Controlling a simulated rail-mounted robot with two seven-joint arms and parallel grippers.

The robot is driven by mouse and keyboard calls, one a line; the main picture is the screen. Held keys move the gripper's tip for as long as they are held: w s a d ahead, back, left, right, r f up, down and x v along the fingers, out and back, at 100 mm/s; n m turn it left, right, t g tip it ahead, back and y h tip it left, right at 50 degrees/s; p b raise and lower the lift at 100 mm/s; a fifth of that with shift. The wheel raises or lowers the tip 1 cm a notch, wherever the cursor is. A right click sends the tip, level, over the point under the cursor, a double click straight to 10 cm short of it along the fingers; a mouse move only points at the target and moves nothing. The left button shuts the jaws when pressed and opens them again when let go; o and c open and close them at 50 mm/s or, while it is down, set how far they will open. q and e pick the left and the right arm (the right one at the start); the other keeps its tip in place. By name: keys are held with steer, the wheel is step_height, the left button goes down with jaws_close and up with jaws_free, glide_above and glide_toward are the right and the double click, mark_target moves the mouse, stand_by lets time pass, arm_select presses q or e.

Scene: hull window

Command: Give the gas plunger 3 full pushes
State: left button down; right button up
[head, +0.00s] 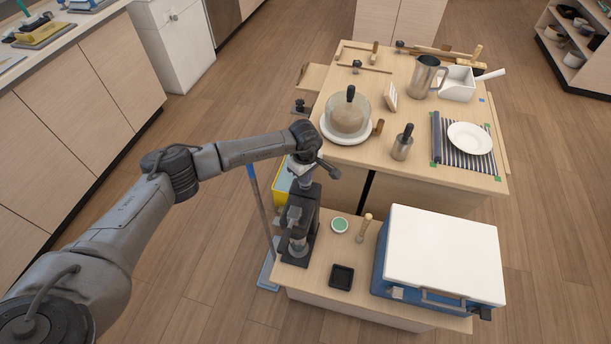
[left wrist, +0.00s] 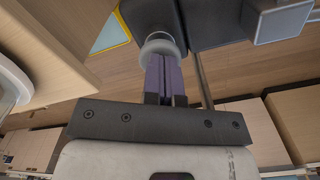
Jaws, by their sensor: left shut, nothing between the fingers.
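A dark upright device (head: 303,215) with a black body and a grey lower cylinder stands at the left end of the low wooden bench (head: 310,279). No part of it is clearly marked as the gas plunger. My left gripper (head: 300,177) is over the top of this device, shut and empty; its fingertips are hard to make out there. In the left wrist view the closed fingers (left wrist: 163,66) point at a round grey piece (left wrist: 160,47) on the dark body (left wrist: 154,17). They overlap its lower edge in the picture; I cannot tell whether they touch. My right gripper is out of view.
The bench also holds a green-topped round dish (head: 340,225), a small wooden-handled tool (head: 364,228), a black square tray (head: 341,277) and a blue box with a white lid (head: 440,254). Behind stands a table (head: 395,164) with a glass dome (head: 348,112), jug and plate.

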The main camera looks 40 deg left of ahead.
arm_select(q)
steer(key=shift+r+p, duration=1.25)
steer(key=shift+r, duration=0.65)
steer(key=shift+f, duration=0.3)
